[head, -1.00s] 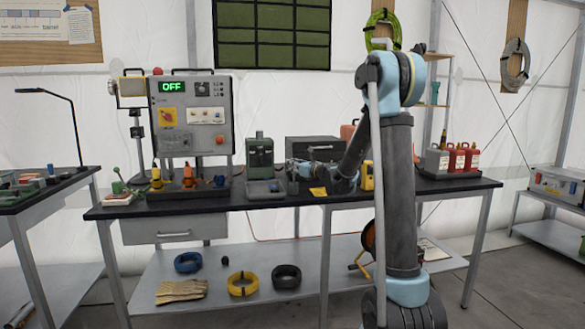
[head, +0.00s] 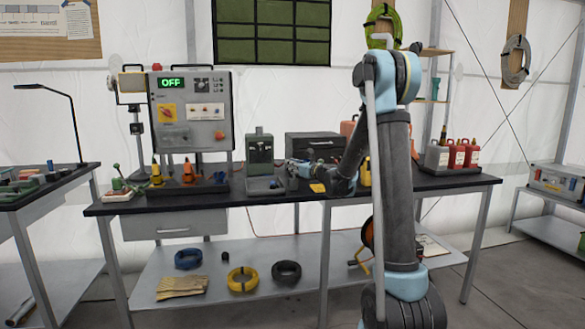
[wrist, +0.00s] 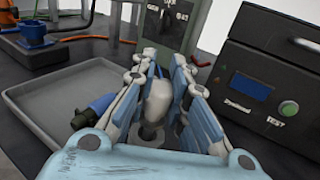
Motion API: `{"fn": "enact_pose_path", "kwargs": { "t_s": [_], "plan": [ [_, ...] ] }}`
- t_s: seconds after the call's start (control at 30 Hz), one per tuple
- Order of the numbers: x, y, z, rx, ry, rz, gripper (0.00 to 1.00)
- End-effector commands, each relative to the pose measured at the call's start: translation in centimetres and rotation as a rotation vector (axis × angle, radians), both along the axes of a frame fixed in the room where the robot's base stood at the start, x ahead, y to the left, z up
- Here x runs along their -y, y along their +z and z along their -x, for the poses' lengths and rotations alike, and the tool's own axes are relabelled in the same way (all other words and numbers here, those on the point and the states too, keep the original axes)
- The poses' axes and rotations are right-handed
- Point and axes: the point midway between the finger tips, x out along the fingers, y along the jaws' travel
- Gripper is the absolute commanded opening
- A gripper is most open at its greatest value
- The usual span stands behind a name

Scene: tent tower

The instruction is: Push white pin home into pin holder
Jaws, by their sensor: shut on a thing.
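In the wrist view a rounded white piece, which looks like the white pin (wrist: 157,98), sits between the fingers of my gripper (wrist: 160,72). The gripper is shut on it. Below the pin is a small grey round part (wrist: 149,134), perhaps the pin holder; the fingers partly hide it. I cannot tell how deep the pin sits. In the head view my gripper (head: 293,166) is low over the bench, right beside the grey-green device (head: 260,155). The pin is too small to make out there.
A shallow grey tray (wrist: 55,110) lies left of the gripper, with a blue cylindrical part (wrist: 98,105) by the left finger. A dark box with a screen (wrist: 270,80) stands close on the right. The OFF panel (head: 192,140) stands further left on the bench (head: 400,190).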

Motion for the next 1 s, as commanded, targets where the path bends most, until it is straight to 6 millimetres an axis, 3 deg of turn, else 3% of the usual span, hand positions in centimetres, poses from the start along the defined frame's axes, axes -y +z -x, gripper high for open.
{"fn": "enact_pose_path", "kwargs": {
  "t_s": [1.0],
  "plan": [
    [0.0,-2.0,-0.1,0.0,0.0,0.0,0.0]
  ]
}}
